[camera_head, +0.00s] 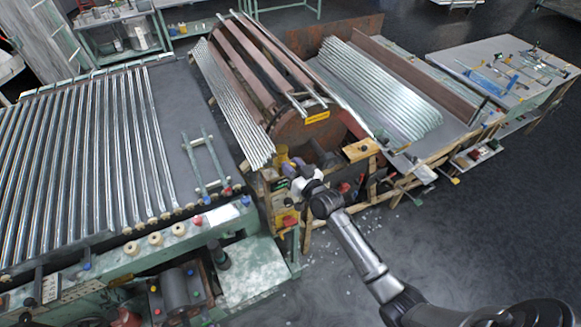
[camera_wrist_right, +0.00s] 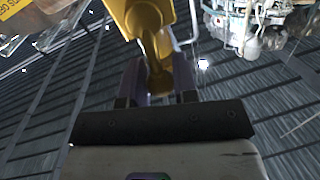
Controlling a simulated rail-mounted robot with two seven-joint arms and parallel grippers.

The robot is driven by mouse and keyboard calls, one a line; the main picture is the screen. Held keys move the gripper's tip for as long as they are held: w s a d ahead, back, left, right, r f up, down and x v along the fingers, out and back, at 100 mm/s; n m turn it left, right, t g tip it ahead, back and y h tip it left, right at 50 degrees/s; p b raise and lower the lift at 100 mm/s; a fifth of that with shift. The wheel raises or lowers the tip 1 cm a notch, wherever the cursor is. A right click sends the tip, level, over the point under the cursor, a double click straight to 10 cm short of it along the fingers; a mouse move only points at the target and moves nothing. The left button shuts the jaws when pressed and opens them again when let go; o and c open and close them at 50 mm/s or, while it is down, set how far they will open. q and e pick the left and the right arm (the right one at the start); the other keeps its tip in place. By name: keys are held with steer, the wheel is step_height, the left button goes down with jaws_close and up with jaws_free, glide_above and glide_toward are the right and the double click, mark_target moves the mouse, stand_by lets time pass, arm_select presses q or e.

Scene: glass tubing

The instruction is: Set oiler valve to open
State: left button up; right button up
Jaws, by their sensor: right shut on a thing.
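The yellow oiler (camera_head: 282,154) is at the front of the rust-brown drum machine in the head view. In the right wrist view its yellow body (camera_wrist_right: 152,14) fills the top middle, and a narrow brass-coloured valve part (camera_wrist_right: 155,60) hangs down from it. My right gripper (camera_head: 288,170) reaches the oiler from the lower right. In the wrist view its two purple fingers (camera_wrist_right: 158,75) stand on either side of the valve part and are shut on it. The fingers hide its lower end, and I cannot tell the valve's setting. My left gripper is in neither view.
The drum machine (camera_head: 297,130) bears glass tubes on both sides. A roller table (camera_head: 170,90) with tubes stands to the left, with a green frame in front. A workbench (camera_head: 480,62) with tools is at the right. The floor at the lower right (camera_head: 470,230) is clear.

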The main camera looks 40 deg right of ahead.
steer(key=o, duration=0.9)
steer(key=shift+s, duration=0.55)
steer(key=shift+s+a+f+b, duration=0.15)
steer(key=shift+s+b, duration=0.2)
steer(key=shift+s, duration=1.75)
steer(key=shift+s+a+r+b, duration=0.15)
steer(key=shift+s+b, duration=0.25)
steer(key=shift+s, duration=1.75)
steer(key=shift+s+a+f+b, duration=0.1)
steer(key=shift+s+a+b, duration=0.2)
steer(key=shift+s, duration=1.8)
steer(key=shift+d+f, duration=0.1)
